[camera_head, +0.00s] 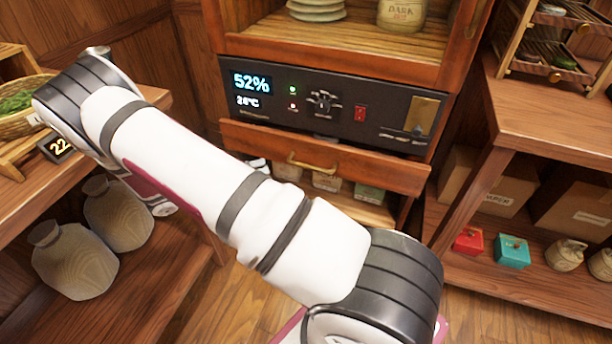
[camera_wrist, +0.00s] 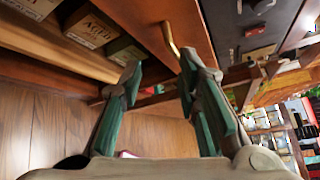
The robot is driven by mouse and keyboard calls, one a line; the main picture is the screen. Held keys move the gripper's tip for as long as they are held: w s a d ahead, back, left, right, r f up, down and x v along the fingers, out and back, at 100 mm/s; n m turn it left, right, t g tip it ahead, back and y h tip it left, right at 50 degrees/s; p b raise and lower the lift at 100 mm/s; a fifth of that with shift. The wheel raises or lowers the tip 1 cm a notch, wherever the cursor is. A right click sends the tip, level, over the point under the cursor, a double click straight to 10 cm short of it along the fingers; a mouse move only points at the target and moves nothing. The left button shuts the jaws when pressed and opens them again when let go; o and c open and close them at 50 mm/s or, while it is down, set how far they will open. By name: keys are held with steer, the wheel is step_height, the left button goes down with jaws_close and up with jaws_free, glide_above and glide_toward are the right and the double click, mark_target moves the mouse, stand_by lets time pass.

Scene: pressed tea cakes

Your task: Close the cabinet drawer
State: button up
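The cabinet drawer (camera_head: 360,165) is a reddish-brown wooden front below the black control panel. It appears to stand a little out from the cabinet. Its curved brass handle (camera_head: 312,164) is at the middle of the front. In the wrist view the drawer front (camera_wrist: 192,28) and the handle (camera_wrist: 172,40) are at the top, beyond the fingertips. My gripper (camera_wrist: 161,63) has its two green-grey fingers apart with nothing between them. The handle shows just above the gap between them; contact is not visible. In the head view my arm crosses the picture and my gripper cannot be made out.
Small boxes (camera_head: 327,182) sit on a shelf under the drawer; boxes (camera_wrist: 90,27) also show in the wrist view. A shelf unit (camera_head: 555,115) stands right. A counter with jars (camera_head: 75,260) below is left.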

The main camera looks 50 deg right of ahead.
mark_target(311, 167)
steer(key=s+f+n+g+h+b, duration=0.2)
steer(key=s+f+g+h, duration=0.1)
steer(key=s+g, duration=0.1)
steer(key=b+x, duration=0.1)
steer(key=x, duration=1.2)
steer(key=shift+s+d+r, duration=0.1)
steer(key=shift+d+r, duration=0.05)
steer(key=shift+d, duration=0.05)
jaws_close()
steer(key=shift+d, duration=0.1)
